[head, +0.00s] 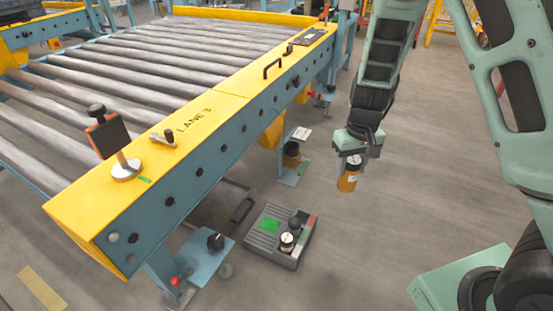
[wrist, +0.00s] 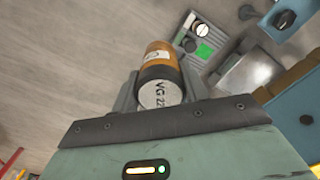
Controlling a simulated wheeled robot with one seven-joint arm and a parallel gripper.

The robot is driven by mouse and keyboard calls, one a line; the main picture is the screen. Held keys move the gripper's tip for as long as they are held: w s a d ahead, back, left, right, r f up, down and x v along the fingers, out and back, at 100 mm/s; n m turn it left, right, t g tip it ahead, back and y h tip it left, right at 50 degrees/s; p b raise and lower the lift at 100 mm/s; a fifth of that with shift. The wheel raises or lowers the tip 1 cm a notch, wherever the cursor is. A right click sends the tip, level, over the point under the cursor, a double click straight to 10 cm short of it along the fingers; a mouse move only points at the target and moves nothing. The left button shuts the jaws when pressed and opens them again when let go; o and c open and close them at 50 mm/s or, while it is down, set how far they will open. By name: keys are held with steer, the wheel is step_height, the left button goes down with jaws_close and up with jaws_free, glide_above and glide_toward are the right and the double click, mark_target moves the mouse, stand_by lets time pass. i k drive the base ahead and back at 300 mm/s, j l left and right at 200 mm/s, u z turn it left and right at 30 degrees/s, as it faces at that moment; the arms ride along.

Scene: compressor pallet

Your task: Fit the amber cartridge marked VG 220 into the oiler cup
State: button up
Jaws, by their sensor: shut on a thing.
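The amber cartridge (head: 348,181) hangs below my gripper (head: 352,158), well above the floor, slightly tilted in the head view. In the wrist view it (wrist: 158,52) sits between the fingers of my gripper (wrist: 160,72), which is shut on it. Its pale end cap reads "VG 22", with the rest cut off.
A grey floor box (head: 262,244) with a green patch and knobs lies below left; it shows in the wrist view (wrist: 196,68). The yellow-edged roller conveyor (head: 215,105) marked LANE 3 fills the left. Floor below my gripper is clear.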

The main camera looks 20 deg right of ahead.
mark_target(289, 154)
steer(key=i+l+u, duration=0.1)
steer(key=u, duration=0.25)
steer(key=l+u, duration=0.2)
steer(key=u, duration=0.15)
steer(key=i+l+u, duration=0.15)
steer(key=u, duration=0.2)
steer(key=i+l, duration=0.1)
steer(key=l, duration=0.35)
steer(key=i+l, duration=0.1)
steer(key=l, duration=0.85)
steer(key=i+l, duration=0.15)
steer(key=l, duration=0.3)
steer(key=i+l, duration=0.1)
steer(key=l, duration=0.35)
steer(key=i+l, duration=0.1)
steer(key=l, duration=0.4)
